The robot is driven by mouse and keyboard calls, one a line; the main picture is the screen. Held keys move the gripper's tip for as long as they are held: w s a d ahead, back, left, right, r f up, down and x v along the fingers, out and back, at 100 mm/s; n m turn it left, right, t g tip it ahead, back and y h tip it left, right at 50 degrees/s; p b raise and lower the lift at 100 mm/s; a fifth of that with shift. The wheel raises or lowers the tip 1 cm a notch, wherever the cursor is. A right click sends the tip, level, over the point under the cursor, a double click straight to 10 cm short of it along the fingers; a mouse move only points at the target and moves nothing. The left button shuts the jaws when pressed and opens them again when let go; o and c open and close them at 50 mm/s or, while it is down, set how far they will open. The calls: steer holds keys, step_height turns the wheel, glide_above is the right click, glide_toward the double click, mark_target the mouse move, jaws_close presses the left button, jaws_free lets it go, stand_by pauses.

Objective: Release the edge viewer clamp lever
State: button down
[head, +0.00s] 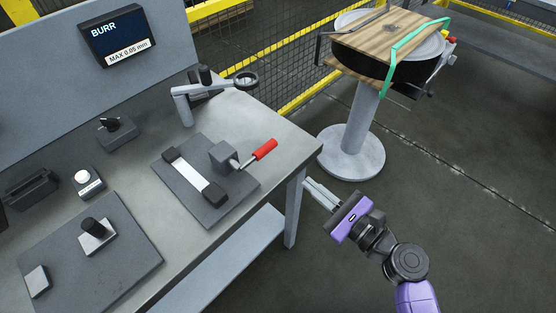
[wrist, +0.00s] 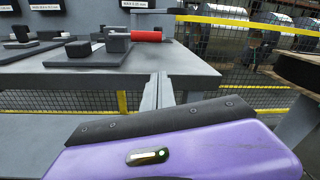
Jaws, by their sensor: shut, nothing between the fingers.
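The clamp lever has a red handle (head: 265,149) that slants up and right from a grey clamp block (head: 224,156). The block stands on a dark plate (head: 190,200), beside a light strip (head: 187,172) held between black end pieces. In the wrist view the red handle (wrist: 146,36) lies nearly level at the table's far side. My gripper (head: 308,187) is shut and empty, off the table's right edge and apart from the lever.
A magnifier on a jointed arm (head: 246,79) stands behind the clamp. A table leg (head: 295,208) is close to my gripper. A round stand with a wooden top (head: 385,40) is at the back right. Open floor lies to the right.

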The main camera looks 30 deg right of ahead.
mark_target(278, 167)
steer(key=shift+w+a+r+m+t+y, duration=0.15)
steer(key=shift+a+r+m+y, duration=0.2)
steer(key=shift+m, duration=0.25)
steer(key=shift+s+a+r+m+t+y, duration=0.1)
steer(key=shift+a+r+m+t+y, duration=0.1)
steer(key=shift+r+m+y, duration=0.35)
steer(key=shift+w+f, duration=0.15)
steer(key=p+x, duration=0.1)
steer(key=x, duration=0.8)
steer(key=shift+w+a, duration=0.1)
steer(key=shift+w, duration=0.3)
steer(key=shift+r+n+p, duration=0.35)
steer(key=shift+r+n, duration=0.05)
steer(key=shift+n, duration=0.05)
steer(key=shift+r+n, duration=0.35)
steer(key=shift+n, duration=0.05)
step_height(278, 167, up, 3)
steer(key=n, duration=0.3)
steer(key=shift+f+p, duration=0.15)
steer(key=shift+p, duration=0.2)
steer(key=s+a+r+n, duration=0.2)
steer(key=a+r+n, duration=0.4)
steer(key=n, duration=0.8)
steer(key=shift+a+r+g+p, duration=0.15)
steer(key=shift+r+g+p, duration=0.25)
steer(key=shift+r, duration=0.3)
